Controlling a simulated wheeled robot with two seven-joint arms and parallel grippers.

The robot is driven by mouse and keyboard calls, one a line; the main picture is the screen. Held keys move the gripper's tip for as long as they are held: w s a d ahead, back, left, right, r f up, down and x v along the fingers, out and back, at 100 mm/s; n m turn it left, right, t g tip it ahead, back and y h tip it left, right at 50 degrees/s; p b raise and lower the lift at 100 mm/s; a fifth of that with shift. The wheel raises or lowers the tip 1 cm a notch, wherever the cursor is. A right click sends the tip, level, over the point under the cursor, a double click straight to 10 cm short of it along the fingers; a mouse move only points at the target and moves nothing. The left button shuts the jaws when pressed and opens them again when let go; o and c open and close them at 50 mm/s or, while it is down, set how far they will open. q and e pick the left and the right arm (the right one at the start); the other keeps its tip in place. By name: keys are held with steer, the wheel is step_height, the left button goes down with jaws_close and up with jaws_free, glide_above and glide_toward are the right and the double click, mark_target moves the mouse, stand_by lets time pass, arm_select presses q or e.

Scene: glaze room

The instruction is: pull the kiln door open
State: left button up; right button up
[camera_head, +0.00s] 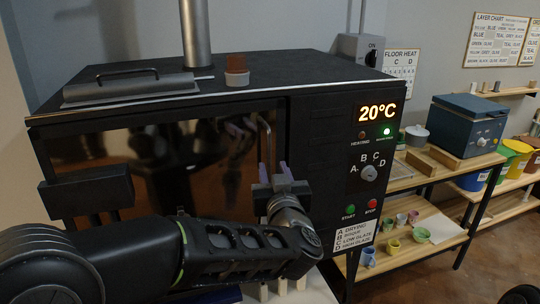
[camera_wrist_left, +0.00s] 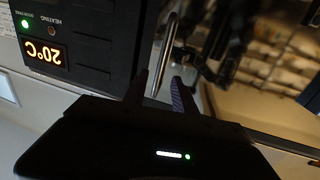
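The black kiln (camera_head: 330,150) fills the middle of the head view. Its door (camera_head: 205,190) is a dark, mirror-like panel on the front and looks closed. A thin upright metal handle (camera_head: 266,132) stands at the door's right side; it also shows in the left wrist view (camera_wrist_left: 168,45). My left gripper (camera_head: 272,170) is at the handle's lower part, its purple-tipped fingers apart. In the left wrist view, my left gripper (camera_wrist_left: 162,88) has the bar between its fingers, with a gap visible; firm contact does not show.
The control panel (camera_head: 369,165) with knob and buttons is right of the door and reads 20°C. A flat lid with a handle (camera_head: 130,87) and a brown pot (camera_head: 236,70) rest on top. Shelves (camera_head: 420,240) with small cups stand at the right.

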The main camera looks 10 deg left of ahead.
mark_target(269, 156)
arm_select(q)
steer(key=p+x, duration=0.1)
steer(key=x, duration=0.6)
steer(key=shift+w+a+p, duration=0.15)
steer(key=shift+w+p, duration=0.25)
steer(key=shift+c, duration=0.3)
jaws_close()
stand_by(0.8)
